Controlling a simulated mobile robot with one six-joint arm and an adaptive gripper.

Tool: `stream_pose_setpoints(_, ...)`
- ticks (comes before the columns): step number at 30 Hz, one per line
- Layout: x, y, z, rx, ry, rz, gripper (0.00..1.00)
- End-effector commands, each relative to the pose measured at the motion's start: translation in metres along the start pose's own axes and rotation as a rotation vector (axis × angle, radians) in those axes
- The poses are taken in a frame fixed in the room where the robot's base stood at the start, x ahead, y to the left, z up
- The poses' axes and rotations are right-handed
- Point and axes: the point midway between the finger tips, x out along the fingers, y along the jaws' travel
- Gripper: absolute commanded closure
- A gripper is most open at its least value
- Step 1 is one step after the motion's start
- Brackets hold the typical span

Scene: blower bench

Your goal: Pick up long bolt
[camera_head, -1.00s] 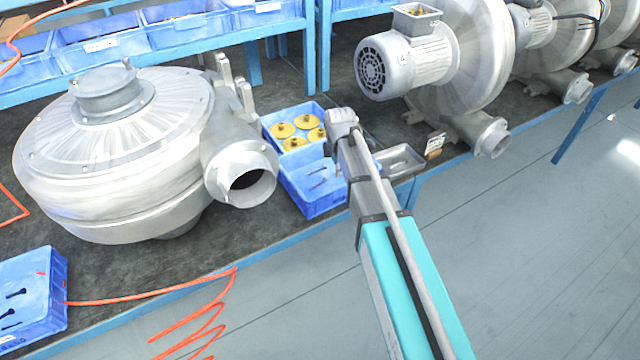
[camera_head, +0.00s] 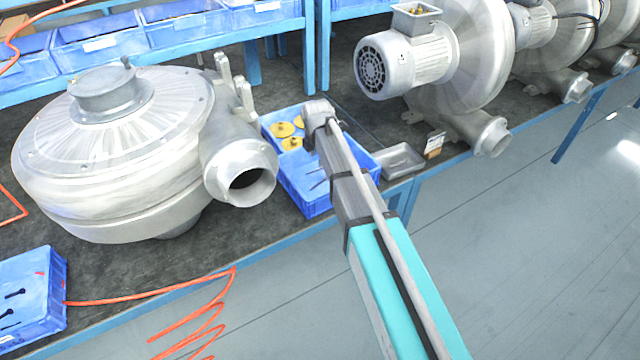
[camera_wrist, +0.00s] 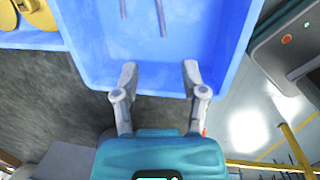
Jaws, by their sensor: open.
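Two thin dark bolts lie in the blue bin (camera_head: 305,207), which stands near the bench's front edge. In the wrist view, the longer-looking bolt (camera_wrist: 161,16) and the other bolt (camera_wrist: 123,8) lie on the bin floor (camera_wrist: 200,45) at the top of the picture, both cut off by its edge. A small part of one bolt (camera_head: 318,184) shows in the head view beside my arm. My gripper (camera_wrist: 160,78) is open and empty, its fingertips over the bin's near edge, apart from the bolts. In the head view my arm hides the gripper.
A bin of yellow parts (camera_head: 283,129) adjoins behind. A large blower (camera_head: 110,160) stands left, its outlet (camera_head: 245,180) close to the bin. A grey tray (camera_head: 403,160) lies right. Another blue bin (camera_head: 30,290) with dark bolts sits at lower left.

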Motion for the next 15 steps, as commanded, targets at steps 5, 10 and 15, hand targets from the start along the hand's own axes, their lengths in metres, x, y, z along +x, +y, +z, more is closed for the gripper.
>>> stream_pose_setpoints(5,0.014,0.0,0.0,0.001,0.0,0.0,0.45)
stream_pose_setpoints(10,0.028,0.0,0.0,0.001,0.0,0.0,0.45)
stream_pose_setpoints(15,0.041,0.0,0.0,0.001,0.0,0.0,0.45)
